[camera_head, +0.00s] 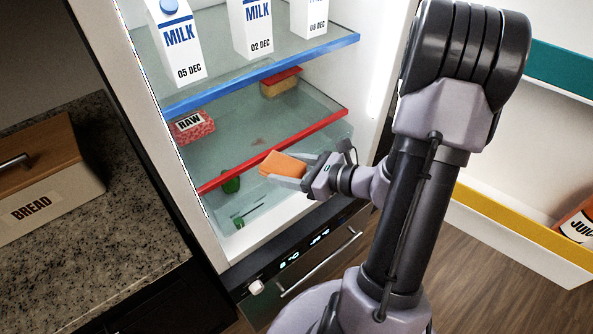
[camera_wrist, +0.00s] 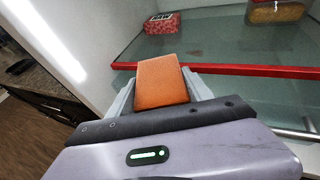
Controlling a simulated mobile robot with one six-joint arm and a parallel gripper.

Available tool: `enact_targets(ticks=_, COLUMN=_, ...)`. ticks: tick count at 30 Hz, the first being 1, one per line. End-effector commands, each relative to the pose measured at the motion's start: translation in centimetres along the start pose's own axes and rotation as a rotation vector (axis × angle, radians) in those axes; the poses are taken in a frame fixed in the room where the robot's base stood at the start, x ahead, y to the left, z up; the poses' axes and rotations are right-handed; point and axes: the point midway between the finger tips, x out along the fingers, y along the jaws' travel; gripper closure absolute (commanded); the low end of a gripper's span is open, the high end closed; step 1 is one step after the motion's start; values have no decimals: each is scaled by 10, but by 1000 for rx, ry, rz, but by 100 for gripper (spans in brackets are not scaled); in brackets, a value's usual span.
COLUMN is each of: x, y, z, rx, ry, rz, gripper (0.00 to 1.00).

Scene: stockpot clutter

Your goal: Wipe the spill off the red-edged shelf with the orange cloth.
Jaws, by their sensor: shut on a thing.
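My gripper (camera_head: 297,172) is shut on the orange cloth (camera_head: 283,165), a folded block, held in front of the red-edged shelf (camera_head: 272,150). In the wrist view the orange cloth (camera_wrist: 161,82) sits between the fingers and overlaps the red edge (camera_wrist: 230,70) in the picture; I cannot tell whether it touches. A faint brownish smudge (camera_head: 258,141) shows on the glass of the red-edged shelf, right of its middle; it looks like the spill. I cannot make it out in the wrist view.
On the red-edged shelf stand a RAW meat pack (camera_head: 191,127) at the left and a yellowish container (camera_head: 281,83) at the back. Milk cartons (camera_head: 176,42) stand on the blue-edged shelf (camera_head: 262,75) above. A green item (camera_head: 231,183) lies below. The middle of the red-edged shelf is clear.

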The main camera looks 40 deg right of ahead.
Motion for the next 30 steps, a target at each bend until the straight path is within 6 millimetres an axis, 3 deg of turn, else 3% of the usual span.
enact_targets(ticks=21, x=110, y=-46, z=23, rx=-1, ry=0, rz=1, gripper=83)
enact_targets(ticks=30, x=138, y=-58, z=29, rx=1, ry=0, rz=0, gripper=83)
